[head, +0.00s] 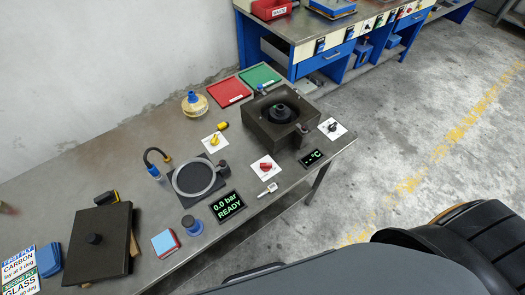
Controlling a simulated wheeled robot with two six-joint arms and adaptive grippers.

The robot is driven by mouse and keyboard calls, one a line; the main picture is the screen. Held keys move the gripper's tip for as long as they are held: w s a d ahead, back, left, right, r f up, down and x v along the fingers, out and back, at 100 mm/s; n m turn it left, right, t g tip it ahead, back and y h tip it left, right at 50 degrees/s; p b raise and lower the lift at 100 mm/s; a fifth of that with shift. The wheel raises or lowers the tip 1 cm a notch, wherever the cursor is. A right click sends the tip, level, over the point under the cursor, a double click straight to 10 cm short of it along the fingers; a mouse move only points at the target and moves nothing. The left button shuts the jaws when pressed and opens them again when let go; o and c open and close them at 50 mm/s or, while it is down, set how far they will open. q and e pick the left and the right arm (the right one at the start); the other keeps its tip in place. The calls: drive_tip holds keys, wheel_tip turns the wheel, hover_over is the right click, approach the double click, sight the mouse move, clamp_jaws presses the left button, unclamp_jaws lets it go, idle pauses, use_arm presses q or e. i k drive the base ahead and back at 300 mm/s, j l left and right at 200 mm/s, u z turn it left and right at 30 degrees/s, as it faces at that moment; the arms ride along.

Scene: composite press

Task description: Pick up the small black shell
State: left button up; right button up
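No piece is clearly recognisable as the small black shell. A round black piece (280,113) sits inside the dark square box (255,125) at the back right of the steel table, but I cannot tell if it is the shell. A flat black square lid or plate (110,240) with a round knob lies at the left end of the table. Neither of my grippers is visible in the head view.
Bare steel shows left of the jar.

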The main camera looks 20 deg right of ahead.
sight(279, 114)
drive_tip(key=u, duration=0.5)
drive_tip(key=l+u, duration=0.25)
drive_tip(key=l, duration=0.2)
drive_tip(key=k+l+u, duration=0.25)
drive_tip(key=l, duration=0.2)
drive_tip(key=l+u, duration=0.25)
drive_tip(key=l, duration=0.2)
drive_tip(key=k+l+u, duration=0.25)
drive_tip(key=l, duration=0.15)
drive_tip(key=i, duration=0.05)
